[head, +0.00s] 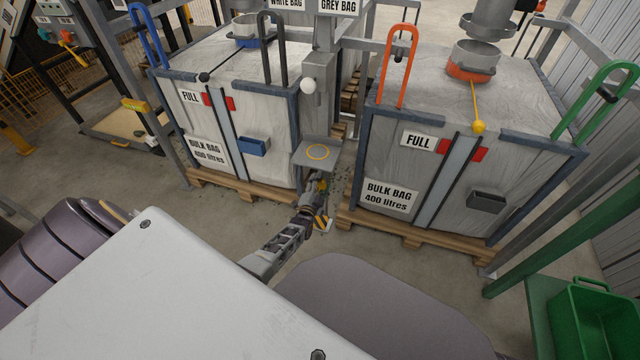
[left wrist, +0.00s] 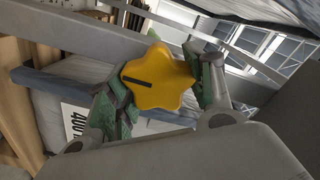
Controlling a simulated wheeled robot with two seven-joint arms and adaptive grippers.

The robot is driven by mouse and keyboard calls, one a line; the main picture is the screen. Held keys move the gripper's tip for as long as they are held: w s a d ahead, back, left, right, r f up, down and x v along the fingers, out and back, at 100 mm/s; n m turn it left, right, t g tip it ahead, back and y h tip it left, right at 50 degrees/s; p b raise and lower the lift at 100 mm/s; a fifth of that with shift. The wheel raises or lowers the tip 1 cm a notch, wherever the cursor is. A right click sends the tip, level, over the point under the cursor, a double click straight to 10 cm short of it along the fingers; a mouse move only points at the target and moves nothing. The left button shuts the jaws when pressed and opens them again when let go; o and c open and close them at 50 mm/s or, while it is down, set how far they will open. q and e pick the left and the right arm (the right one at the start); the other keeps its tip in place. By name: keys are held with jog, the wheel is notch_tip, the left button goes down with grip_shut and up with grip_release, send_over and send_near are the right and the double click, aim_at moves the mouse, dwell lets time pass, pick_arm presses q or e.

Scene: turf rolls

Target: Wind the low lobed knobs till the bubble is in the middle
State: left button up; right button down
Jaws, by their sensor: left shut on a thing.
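A yellow lobed knob (left wrist: 170,72) with a dark line across its face fills the middle of the left wrist view. The green-padded fingers of my left gripper (left wrist: 158,86) are on both sides of it, shut on it. In the head view my left gripper (head: 318,190) is low between the two bulk bags, below a small grey plate (head: 318,153) with a yellow ring on it. The knob is small and mostly covered there. I cannot make out a bubble in either view. My right gripper is not in view.
Two bulk bags marked FULL, the left one (head: 260,182) and the right one (head: 456,165), stand on wooden pallets either side of the arm. A grey post (head: 319,75) rises between them. A green crate (head: 590,320) is at lower right.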

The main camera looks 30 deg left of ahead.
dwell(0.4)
pick_arm(q)
jog(key=o, duration=1)
jog(key=shift+o, duration=0.2)
jog(key=shift+s+d, duration=0.1)
jog(key=v, duration=1.1)
jog(key=shift+s, duration=0.4)
jog(key=shift+f, duration=0.1)
